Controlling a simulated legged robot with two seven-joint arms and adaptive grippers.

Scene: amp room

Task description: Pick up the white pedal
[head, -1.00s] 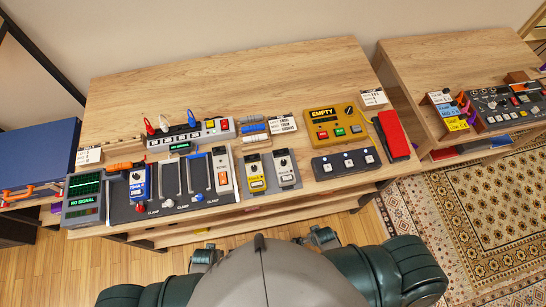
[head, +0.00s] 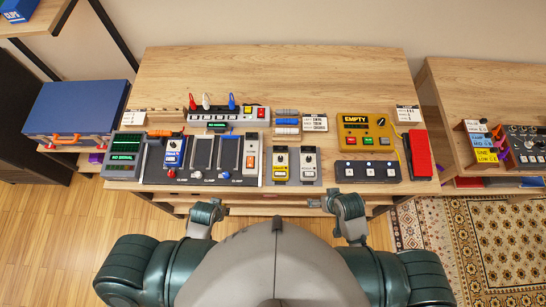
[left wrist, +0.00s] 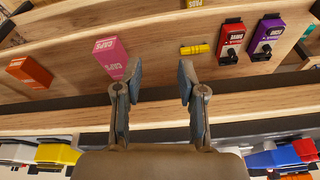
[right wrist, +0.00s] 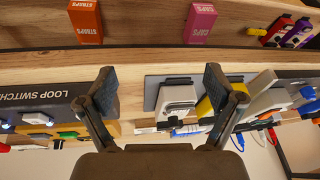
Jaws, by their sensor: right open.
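The white pedal (head: 308,163) stands on a grey mat near the bench's front edge, right of a yellow pedal (head: 280,163). In the right wrist view the white pedal (right wrist: 178,98) shows beyond and between my open fingers, with the yellow pedal (right wrist: 208,104) beside it. My right gripper (head: 332,202) is open and empty, in front of the bench edge and apart from the pedal; it also shows in the right wrist view (right wrist: 162,85). My left gripper (head: 212,207) is in front of the bench; the left wrist view shows it open and empty (left wrist: 160,82).
Another whitish pedal (head: 251,155) sits on the black pedalboard (head: 153,172). A loop switcher (head: 367,171), an amber EMPTY box (head: 365,133) and a red pedal (head: 420,153) stand to the right. Shelves below hold boxes, including a pink one (left wrist: 110,58). The bench's rear is clear.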

